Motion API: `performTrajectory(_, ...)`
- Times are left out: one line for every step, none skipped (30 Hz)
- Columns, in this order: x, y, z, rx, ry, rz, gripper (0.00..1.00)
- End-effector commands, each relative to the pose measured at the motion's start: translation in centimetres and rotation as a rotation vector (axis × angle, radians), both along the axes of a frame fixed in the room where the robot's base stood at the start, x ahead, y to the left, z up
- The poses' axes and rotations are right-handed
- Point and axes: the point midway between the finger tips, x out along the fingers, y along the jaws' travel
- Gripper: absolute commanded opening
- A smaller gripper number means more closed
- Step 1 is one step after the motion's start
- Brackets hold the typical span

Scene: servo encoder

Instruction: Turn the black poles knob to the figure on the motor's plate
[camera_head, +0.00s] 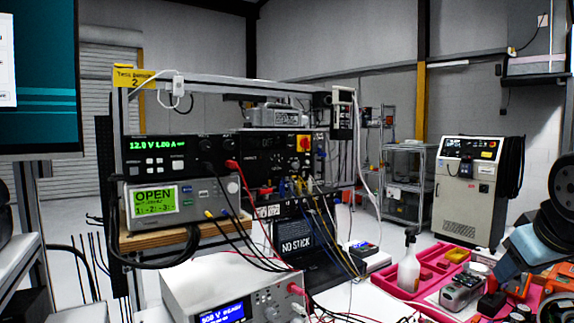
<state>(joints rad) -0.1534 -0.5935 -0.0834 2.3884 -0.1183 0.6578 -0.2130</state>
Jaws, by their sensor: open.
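I cannot make out which knob is the black poles knob. Small dark knobs (204,143) show on the black power supply (150,152), which reads about 12.0 V. A black panel unit (262,160) with a red switch stands to its right; its markings are too small to read. No motor plate is readable. A grey device (461,291) lies on the right-hand work surface, and I cannot tell what it is. A blue-grey and black arm part (530,245) shows at the right edge. I cannot make out any gripper fingers.
A green-screen meter (155,201) reads OPEN on a wooden shelf. A white instrument (222,290) stands in front. Several cables hang before the black panels. A cabinet machine (468,190) stands behind.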

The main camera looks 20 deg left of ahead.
Motion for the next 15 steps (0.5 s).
performTrajectory(2.7, 0.6, 0.9, -0.045, -0.043, 0.072, 0.52)
performTrajectory(4.2, 0.9, 1.5, -0.076, -0.076, 0.115, 0.52)
performTrajectory(6.2, 1.5, 2.3, -0.12, -0.119, 0.173, 0.52)
performTrajectory(7.7, 1.9, 2.9, -0.153, -0.152, 0.214, 0.52)
performTrajectory(9.2, 2.4, 3.4, -0.187, -0.184, 0.257, 0.52)
performTrajectory(11.1, 3.2, 4.1, -0.231, -0.228, 0.312, 0.52)
performTrajectory(12.6, 3.9, 4.7, -0.267, -0.262, 0.354, 0.52)
performTrajectory(14.0, 4.7, 5.2, -0.303, -0.295, 0.396, 0.52)
performTrajectory(15.8, 5.7, 5.8, -0.351, -0.34, 0.451, 0.52)
performTrajectory(17.1, 6.7, 6.3, -0.389, -0.377, 0.493, 0.52)
performTrajectory(18.4, 7.6, 6.7, -0.426, -0.41, 0.534, 0.52)
performTrajectory(20.0, 9.0, 7.3, -0.477, -0.458, 0.589, 0.52)
performTrajectory(21.2, 10.1, 7.7, -0.517, -0.494, 0.63, 0.52)
performTrajectory(22.3, 11.3, 8.1, -0.556, -0.531, 0.67, 0.52)
performTrajectory(23.7, 13.0, 8.6, -0.609, -0.58, 0.724, 0.52)
